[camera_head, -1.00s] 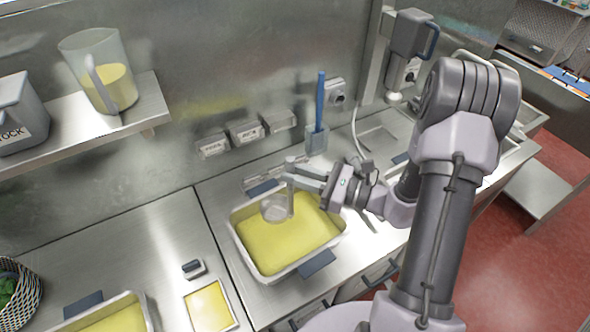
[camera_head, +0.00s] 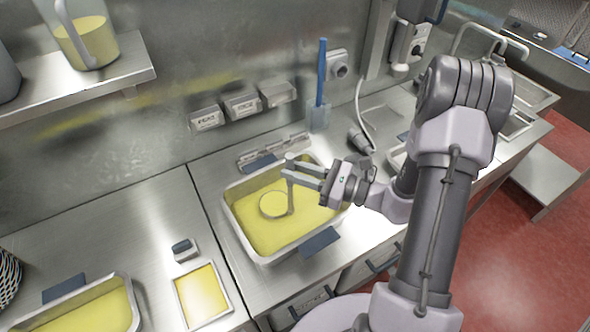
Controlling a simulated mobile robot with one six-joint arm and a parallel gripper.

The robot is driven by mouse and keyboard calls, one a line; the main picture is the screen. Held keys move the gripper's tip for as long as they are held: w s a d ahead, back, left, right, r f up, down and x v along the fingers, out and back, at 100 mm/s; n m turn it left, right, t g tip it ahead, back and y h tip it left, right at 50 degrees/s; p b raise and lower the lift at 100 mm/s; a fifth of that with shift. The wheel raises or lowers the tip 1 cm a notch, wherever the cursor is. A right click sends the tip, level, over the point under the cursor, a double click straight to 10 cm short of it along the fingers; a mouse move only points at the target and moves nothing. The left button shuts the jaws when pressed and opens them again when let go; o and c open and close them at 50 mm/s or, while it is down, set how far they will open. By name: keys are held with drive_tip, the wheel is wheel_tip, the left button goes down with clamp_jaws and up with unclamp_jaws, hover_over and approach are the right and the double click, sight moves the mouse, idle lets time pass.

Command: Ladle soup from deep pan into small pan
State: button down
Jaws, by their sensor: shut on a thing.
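The deep pan (camera_head: 243,246) is a rectangular metal pan with dark handles, holding yellow soup. My gripper (camera_head: 306,172) is over its right back part, shut on the upright handle of a grey ladle (camera_head: 290,194). The ladle's round bowl is at the soup's surface inside the pan and shows yellow within its rim. How deep the bowl sits is hard to tell. A small shallow pan (camera_head: 228,297) with a yellow surface lies on the counter to the front left, with a dark handle behind it.
Another pan of yellow soup (camera_head: 137,313) stands at the lower left. A shelf (camera_head: 140,72) holds a clear jug (camera_head: 90,42) of yellow liquid. Labelled boxes (camera_head: 242,106) and a blue-handled tool (camera_head: 321,80) are at the back wall. Bare counter lies left of the deep pan.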

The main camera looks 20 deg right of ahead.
drive_tip(key=shift+r, duration=0.1)
wheel_tip(320, 180, up, 13)
drive_tip(key=p, duration=0.9)
drive_tip(key=shift+r, duration=0.15)
